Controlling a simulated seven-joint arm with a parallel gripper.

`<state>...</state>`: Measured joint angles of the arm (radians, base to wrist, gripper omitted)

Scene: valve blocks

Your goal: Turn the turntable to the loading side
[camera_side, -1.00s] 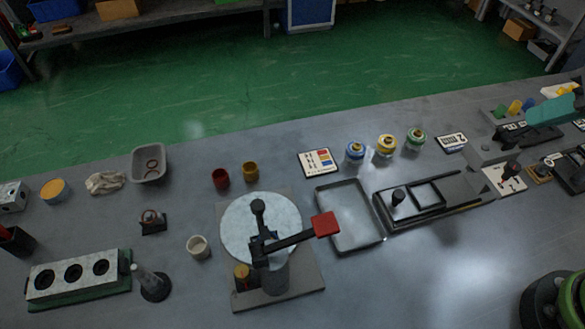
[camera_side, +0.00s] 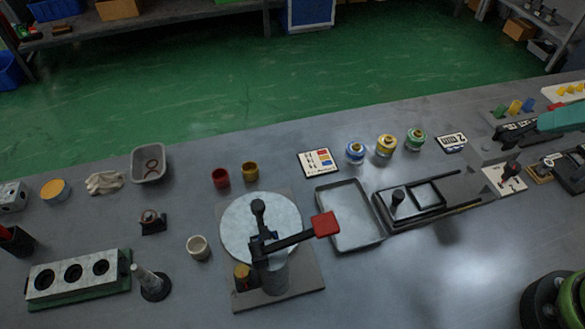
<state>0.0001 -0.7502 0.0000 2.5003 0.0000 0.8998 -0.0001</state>
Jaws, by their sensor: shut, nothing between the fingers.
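The turntable (camera_side: 235,222) is a pale round disc on a square grey base plate (camera_side: 308,275) at the middle front. A black knob (camera_side: 258,206) stands on the disc. A black lever reaches right across it to a red square end (camera_side: 326,224), over the tray's left edge.
An empty grey tray (camera_side: 376,238) and a black slide fixture (camera_side: 455,208) lie right of the turntable. Red (camera_side: 221,178), yellow (camera_side: 250,172) and white (camera_side: 198,248) cups stand close to it. A three-hole block (camera_side: 50,284) is at the left.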

